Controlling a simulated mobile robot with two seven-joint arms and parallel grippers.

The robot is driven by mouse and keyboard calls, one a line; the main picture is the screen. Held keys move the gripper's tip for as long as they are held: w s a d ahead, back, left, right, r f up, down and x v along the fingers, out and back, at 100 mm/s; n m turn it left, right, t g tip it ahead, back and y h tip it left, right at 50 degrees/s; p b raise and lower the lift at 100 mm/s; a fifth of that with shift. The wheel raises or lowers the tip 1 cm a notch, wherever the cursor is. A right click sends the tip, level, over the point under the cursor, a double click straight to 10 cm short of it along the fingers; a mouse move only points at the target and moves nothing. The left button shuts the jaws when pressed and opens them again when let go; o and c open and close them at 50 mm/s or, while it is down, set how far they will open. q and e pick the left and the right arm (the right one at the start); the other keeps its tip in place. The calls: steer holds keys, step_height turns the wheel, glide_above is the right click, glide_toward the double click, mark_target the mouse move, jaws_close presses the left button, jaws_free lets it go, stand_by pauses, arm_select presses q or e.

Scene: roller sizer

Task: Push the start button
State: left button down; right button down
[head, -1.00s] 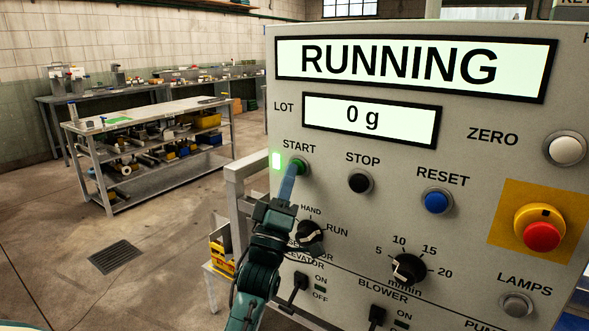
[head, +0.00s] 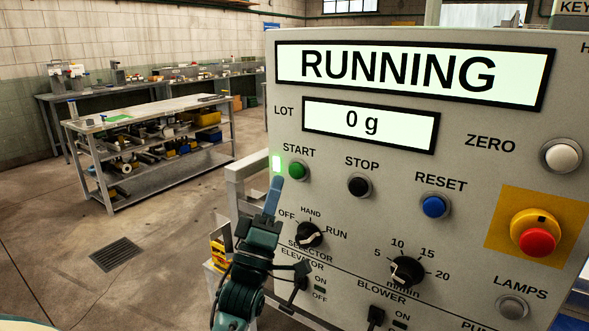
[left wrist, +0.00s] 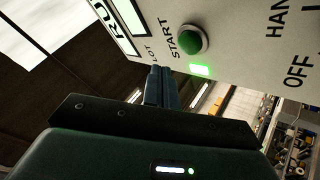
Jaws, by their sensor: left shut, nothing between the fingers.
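The green start button (head: 297,170) sits under the START label on the grey control panel (head: 400,190). It also shows in the left wrist view (left wrist: 191,41). A green lamp (head: 277,165) beside it is lit. The upper display (head: 405,72) reads RUNNING. My left gripper (head: 275,184) is shut and empty, its fingertips just left of and slightly below the button. In the left wrist view the fingers (left wrist: 161,84) point toward the panel, apart from the button. My right gripper is not in view.
The black stop button (head: 359,185), blue reset button (head: 434,206) and red emergency stop (head: 538,241) are on the same panel. The selector knob (head: 309,234) is right of my left gripper. Open floor and a workbench (head: 150,115) lie left.

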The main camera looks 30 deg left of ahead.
arm_select(q)
steer(key=shift+s+a, duration=0.1)
steer(key=shift+s, duration=1.05)
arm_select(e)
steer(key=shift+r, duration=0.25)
arm_select(q)
steer(key=s+d+f+m+g+h+p, duration=0.15)
steer(key=d+f+m+g, duration=0.3)
steer(key=f, duration=0.55)
steer(key=s+d+f+m+g+h+p, duration=0.1)
steer(key=d+f+m+g+h, duration=0.3)
steer(key=f, duration=0.6)
steer(key=s+d+f+m+g, duration=0.3)
steer(key=s+f+m+g, duration=0.1)
steer(key=s+f, duration=0.3)
steer(key=s+d+f+m+g+h, duration=0.1)
steer(key=s+d+f+m+g, duration=0.2)
steer(key=s+f, duration=0.4)
steer(key=shift+s+d+f+m+g+p, duration=0.4)
steer(key=shift+d+f+m, duration=0.25)
steer(key=shift+d, duration=0.1)
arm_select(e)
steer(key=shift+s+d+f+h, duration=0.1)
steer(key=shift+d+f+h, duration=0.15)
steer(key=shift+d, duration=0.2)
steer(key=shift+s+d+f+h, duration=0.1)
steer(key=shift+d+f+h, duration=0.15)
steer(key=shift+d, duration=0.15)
